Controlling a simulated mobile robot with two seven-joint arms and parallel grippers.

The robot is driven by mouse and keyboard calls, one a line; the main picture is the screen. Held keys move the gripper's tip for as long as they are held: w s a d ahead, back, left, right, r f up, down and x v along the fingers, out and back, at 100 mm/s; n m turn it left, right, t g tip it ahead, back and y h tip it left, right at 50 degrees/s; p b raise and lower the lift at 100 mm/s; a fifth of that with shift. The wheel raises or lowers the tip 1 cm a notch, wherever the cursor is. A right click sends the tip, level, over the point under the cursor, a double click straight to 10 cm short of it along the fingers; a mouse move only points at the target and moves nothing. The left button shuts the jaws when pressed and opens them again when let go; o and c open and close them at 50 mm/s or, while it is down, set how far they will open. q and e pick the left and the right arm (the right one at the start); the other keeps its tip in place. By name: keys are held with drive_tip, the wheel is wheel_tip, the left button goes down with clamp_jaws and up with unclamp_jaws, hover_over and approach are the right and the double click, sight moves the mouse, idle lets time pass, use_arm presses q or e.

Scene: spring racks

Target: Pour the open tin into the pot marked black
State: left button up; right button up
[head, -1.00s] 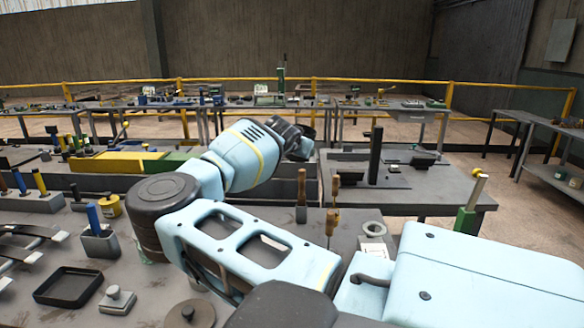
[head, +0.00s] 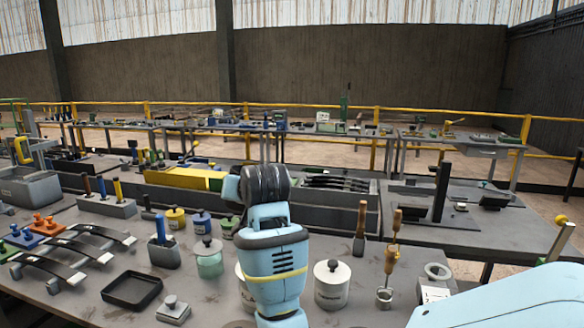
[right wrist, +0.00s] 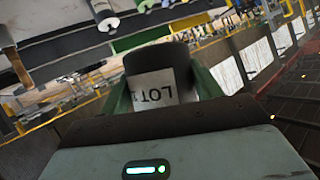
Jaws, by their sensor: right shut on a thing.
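My right gripper (right wrist: 160,92) shows in the right wrist view, its green fingers shut on a dark cylindrical tin (right wrist: 157,62). The tin has a white label reading "LOT". Its mouth and contents are hidden, and I cannot tell its tilt. In the head view, lidded pots stand on the bench: a white one (head: 332,287), a pale green one (head: 209,259), a blue one (head: 201,224) and a yellow one (head: 175,218). Another pale pot is partly hidden behind my arm. The pot labels are too small to read. Neither gripper shows in the head view.
The grey bench (head: 80,305) holds a black tray (head: 132,290), a blue-handled tool in a holder (head: 163,248), curved dark strips at left and wooden-handled tools (head: 361,228) at right. My arm covers the bench middle.

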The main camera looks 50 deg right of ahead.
drive_tip(key=s+a+f+n+y, duration=0.2)
drive_tip(key=s+a+f+y, duration=0.1)
drive_tip(key=a+f, duration=0.6)
drive_tip(key=s+a+f+n+t+y, duration=0.1)
drive_tip(key=s+a+f+n+y, duration=0.2)
drive_tip(key=a+f, duration=0.6)
drive_tip(key=a, duration=0.6)
drive_tip(key=shift+f+n+t, duration=0.2)
drive_tip(key=shift+n+t, duration=0.1)
